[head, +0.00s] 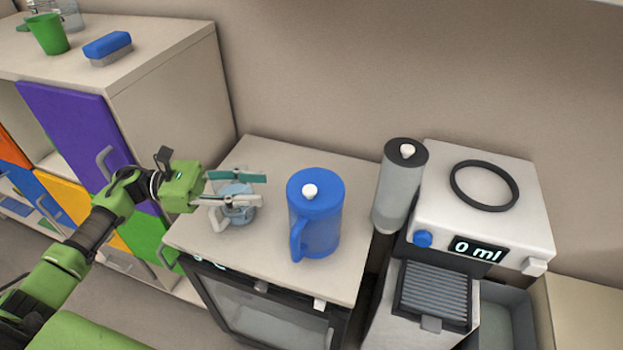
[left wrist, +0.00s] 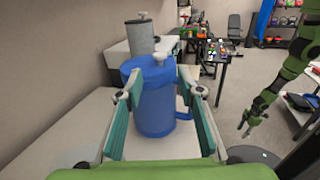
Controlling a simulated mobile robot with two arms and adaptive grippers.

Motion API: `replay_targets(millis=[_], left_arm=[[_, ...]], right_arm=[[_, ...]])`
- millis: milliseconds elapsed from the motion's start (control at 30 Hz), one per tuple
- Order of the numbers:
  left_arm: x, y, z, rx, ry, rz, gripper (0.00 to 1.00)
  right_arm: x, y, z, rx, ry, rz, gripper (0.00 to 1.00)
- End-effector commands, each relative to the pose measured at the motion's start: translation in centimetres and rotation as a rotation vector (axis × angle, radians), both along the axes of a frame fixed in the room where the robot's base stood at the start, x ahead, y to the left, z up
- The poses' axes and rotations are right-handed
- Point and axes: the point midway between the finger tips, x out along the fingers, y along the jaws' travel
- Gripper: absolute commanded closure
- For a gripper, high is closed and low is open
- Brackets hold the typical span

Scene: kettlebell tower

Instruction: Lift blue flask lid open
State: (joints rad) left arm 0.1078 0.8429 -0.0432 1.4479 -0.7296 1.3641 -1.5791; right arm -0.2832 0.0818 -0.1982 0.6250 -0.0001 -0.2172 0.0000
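The blue flask (head: 322,228) stands upright on the light counter. Its blue lid (head: 328,190) lies flat on top, closed, with a white knob (head: 310,191). My left gripper (head: 261,188) is open and empty, left of the flask and apart from it in the head view. In the left wrist view the flask (left wrist: 155,112) shows ahead between my two teal finger pads (left wrist: 162,82), its handle to the right. My right arm shows at the right of that view; its gripper (left wrist: 247,128) is small and its opening is unclear.
A pale bluish glass vessel (head: 237,214) is partly hidden below my left gripper. A grey canister (head: 399,190) and a white coffee machine (head: 510,220) stand right of the flask. A cabinet with a green cup (head: 48,34) and blue brush (head: 107,45) is at the left.

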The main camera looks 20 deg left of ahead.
Motion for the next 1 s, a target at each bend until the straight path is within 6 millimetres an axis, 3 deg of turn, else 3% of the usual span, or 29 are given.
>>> replay_targets(millis=[100,233,367,500,667,1000], left_arm=[[0.6,-2.5,0.7,-0.005,0.001,-0.002,0.65],[1.4,-5.3,0.8,-0.007,0.0,-0.001,0.65],[2.2,-7.8,0.7,-0.006,0.0,-0.001,0.65],[2.7,-9.9,0.6,-0.004,0.001,0.0,0.65],[3.1,-11.1,0.3,-0.004,0.002,0.001,0.65],[3.2,-11.4,0.1,-0.002,0.001,0.001,0.65]], right_arm=[[-2.9,-0.1,1.7,-0.003,0.04,0.0,0.6],[-4.4,-0.1,3.1,-0.003,0.061,0.001,0.6],[-3.6,0.0,4.4,-0.002,0.05,0.002,0.6],[-1.2,0.2,5.5,0.002,0.016,0.002,0.6],[-0.4,0.4,6.1,0.005,0.003,0.002,0.6],[-2.1,0.3,5.9,0.003,0.028,0.001,0.6]])
